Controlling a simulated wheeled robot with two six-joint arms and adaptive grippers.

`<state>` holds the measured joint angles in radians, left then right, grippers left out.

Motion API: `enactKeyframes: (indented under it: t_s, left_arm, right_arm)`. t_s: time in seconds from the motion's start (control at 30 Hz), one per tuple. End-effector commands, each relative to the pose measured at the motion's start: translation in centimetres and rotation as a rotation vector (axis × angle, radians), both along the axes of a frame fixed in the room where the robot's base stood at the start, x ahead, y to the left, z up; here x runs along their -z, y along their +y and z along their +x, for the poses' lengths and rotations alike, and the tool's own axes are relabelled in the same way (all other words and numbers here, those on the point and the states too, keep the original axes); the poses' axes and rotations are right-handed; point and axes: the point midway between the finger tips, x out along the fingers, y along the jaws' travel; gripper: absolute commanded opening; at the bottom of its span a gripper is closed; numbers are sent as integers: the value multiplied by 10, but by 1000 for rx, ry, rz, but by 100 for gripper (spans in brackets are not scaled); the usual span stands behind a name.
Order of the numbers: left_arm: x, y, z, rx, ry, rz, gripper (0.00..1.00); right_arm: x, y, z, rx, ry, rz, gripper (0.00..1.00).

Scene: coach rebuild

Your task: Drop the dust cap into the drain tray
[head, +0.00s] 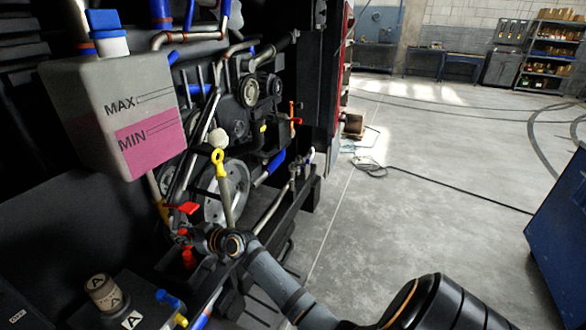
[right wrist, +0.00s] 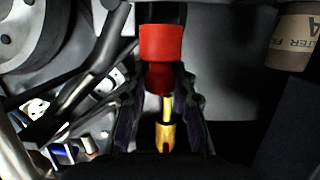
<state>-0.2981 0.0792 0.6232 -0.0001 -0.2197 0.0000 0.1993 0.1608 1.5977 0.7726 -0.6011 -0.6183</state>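My right gripper (head: 184,238) reaches in from the lower right to the front of the engine bay. In the right wrist view its two dark fingers (right wrist: 162,80) stand close on either side of the narrow lower part of a red cap (right wrist: 160,43), which looks like the dust cap. They appear shut on it. A red piece (head: 188,258) just below the gripper in the head view seems to be the same cap. A brass rod and fitting (right wrist: 164,135) shows between the fingers. I cannot clearly make out the drain tray. My left gripper is not in view.
A red lever (head: 185,208) and a yellow-ringed dipstick (head: 219,165) stand close to the gripper. A coolant tank (head: 120,110) hangs above left. A filter marked A (head: 102,292) stands at lower left. Open floor (head: 420,150) lies right; a blue cabinet (head: 562,235) edges it.

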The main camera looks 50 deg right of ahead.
Motion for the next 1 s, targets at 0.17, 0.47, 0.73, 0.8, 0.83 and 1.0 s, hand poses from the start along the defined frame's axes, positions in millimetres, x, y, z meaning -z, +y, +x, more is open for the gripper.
enactKeyframes:
  t_s: [0.17,0.47,0.73,0.8,0.83,1.0]
  left_arm:
    - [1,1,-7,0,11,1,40]
    - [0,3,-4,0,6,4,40]
    - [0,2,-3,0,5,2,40]
    - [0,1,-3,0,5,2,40]
    - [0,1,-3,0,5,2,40]
    - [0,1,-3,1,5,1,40]
  right_arm:
    - [0,0,0,0,0,0,50]
    - [0,0,-1,0,1,0,51]
    - [-10,-17,-43,0,1,-8,51]
    - [-16,-21,-60,-3,2,-8,51]
    - [-17,-25,-66,-1,3,-10,51]
    - [-26,-36,-95,1,2,-8,51]
